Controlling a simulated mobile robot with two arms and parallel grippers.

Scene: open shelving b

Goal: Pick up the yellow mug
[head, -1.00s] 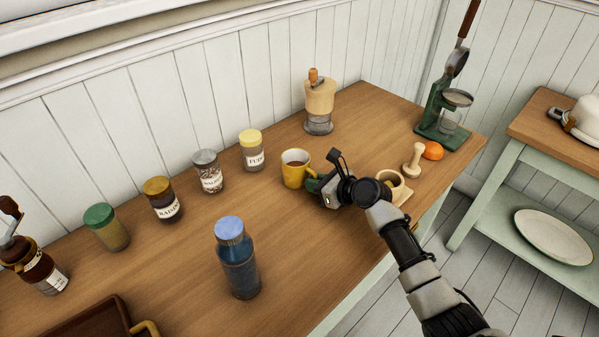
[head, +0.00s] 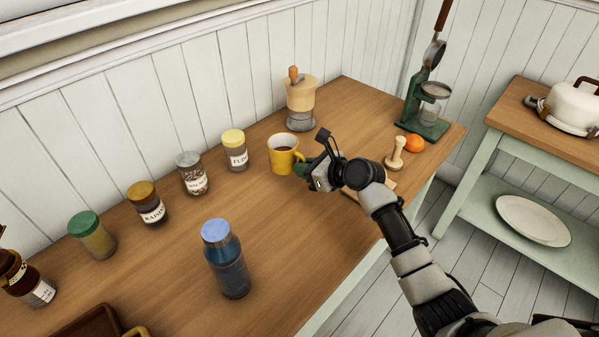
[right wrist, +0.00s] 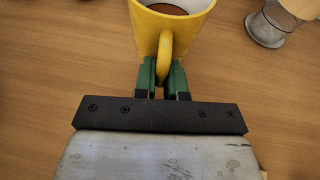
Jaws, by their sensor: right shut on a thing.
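The yellow mug (head: 283,158) is upright with dark brown contents, near the middle of the wooden counter. Its handle points toward my right gripper (head: 303,169). In the right wrist view the green fingers of the gripper (right wrist: 163,76) are shut on the handle, one on each side, and the yellow mug (right wrist: 148,32) is at the top. The mug seems to be slightly raised from the counter, but its underside is hidden. My left gripper is not in view.
The counter (head: 180,270) holds a row of jars, with the yellow-lidded jar (head: 235,152) left of the mug. A grinder (head: 300,105) stands behind it. A blue bottle (head: 226,262) is in front left. A wooden tamper (head: 396,154) and an orange (head: 414,143) are to the right.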

